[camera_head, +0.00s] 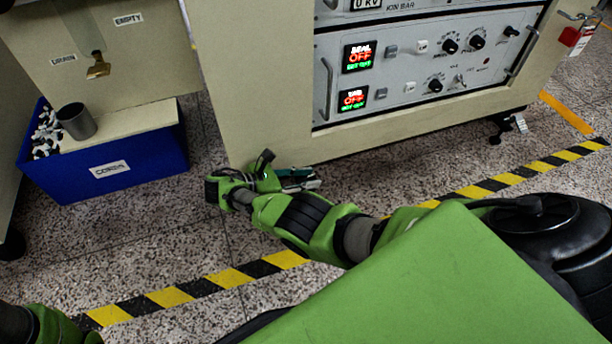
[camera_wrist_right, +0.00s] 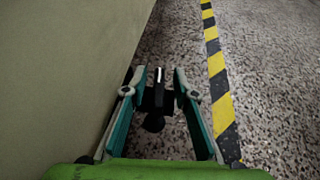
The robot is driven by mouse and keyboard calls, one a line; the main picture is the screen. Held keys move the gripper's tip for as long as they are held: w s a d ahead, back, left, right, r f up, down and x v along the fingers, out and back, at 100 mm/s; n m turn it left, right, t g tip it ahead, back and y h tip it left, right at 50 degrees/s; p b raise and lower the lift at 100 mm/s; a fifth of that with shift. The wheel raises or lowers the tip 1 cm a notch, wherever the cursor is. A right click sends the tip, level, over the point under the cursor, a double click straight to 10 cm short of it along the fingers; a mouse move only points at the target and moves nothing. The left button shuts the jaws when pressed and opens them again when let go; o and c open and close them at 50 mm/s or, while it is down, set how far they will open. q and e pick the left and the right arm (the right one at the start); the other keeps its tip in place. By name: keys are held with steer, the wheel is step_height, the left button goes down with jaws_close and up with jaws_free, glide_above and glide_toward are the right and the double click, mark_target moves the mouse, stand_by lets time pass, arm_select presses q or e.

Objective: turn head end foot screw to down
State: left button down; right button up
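A black foot screw (camera_wrist_right: 156,103) with a pale upright strip shows in the right wrist view, low beside the beige cabinet wall (camera_wrist_right: 60,70). My right gripper (camera_wrist_right: 158,80) is open, with one teal finger on each side of the foot screw and visible gaps on both sides. In the head view my right gripper (camera_head: 298,180) is low by the cabinet's near bottom corner, and it hides the foot there. Another black foot (camera_head: 496,133) with a white tag (camera_head: 520,123) shows under the cabinet's right end. My left gripper is out of view.
The cabinet carries a control panel (camera_head: 400,90) with two lit OFF displays. A blue bin (camera_head: 135,180) with a board and a grey cup (camera_head: 76,121) stands at the left. Yellow-black tape (camera_head: 230,278) crosses the speckled floor, which is otherwise clear in front of the cabinet.

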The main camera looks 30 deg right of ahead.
mark_target(306, 178)
steer(key=shift+w+r, duration=0.1)
steer(key=shift+r, duration=0.05)
steer(key=shift+r, duration=4.85)
